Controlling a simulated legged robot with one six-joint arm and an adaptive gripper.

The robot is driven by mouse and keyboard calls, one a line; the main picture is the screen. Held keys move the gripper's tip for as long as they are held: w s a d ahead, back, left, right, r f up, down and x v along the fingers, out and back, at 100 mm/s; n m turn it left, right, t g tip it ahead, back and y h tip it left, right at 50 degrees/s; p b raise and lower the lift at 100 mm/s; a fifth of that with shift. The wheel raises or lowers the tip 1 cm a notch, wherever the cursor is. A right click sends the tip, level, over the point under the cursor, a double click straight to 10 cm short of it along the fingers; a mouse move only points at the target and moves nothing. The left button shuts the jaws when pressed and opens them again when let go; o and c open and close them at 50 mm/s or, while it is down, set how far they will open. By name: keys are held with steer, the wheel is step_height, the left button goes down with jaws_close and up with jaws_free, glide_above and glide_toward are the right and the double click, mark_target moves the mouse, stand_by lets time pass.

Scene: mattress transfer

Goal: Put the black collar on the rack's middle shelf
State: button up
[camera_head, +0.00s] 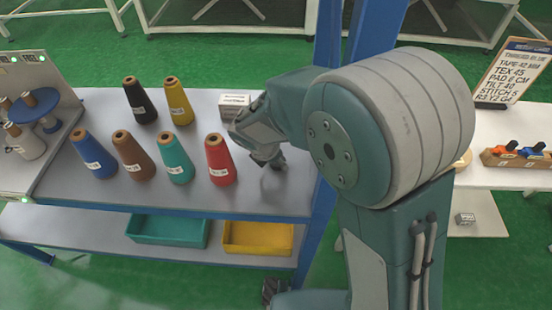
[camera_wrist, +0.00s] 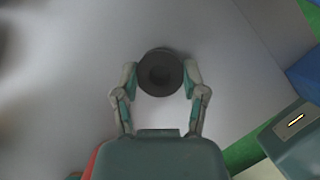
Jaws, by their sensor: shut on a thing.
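The black collar (camera_wrist: 160,72) is a dark round ring with a darker centre, seen from above in the wrist view. My gripper (camera_wrist: 160,78) is shut on it, with one finger on each side. Grey surface lies below; I cannot tell if the collar touches it. In the head view my gripper (camera_head: 270,165) points down at the right end of the grey upper surface (camera_head: 262,196) of a blue-framed unit, right of the red cone (camera_head: 220,160). The collar is not clear there. A lower shelf (camera_head: 88,231) shows underneath.
Several thread cones, including a black one (camera_head: 139,100) and a teal one (camera_head: 174,158), stand left of my gripper. A small white box (camera_head: 233,104) is behind it. A blue post (camera_head: 340,60) rises close by. Teal (camera_head: 166,231) and yellow (camera_head: 257,238) bins sit below.

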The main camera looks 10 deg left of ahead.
steer(key=o, duration=1.1)
steer(key=shift+f, duration=0.1)
steer(key=shift+o, duration=0.2)
steer(key=shift+a, duration=0.2)
steer(key=v, duration=1.2)
steer(key=shift+d, duration=0.15)
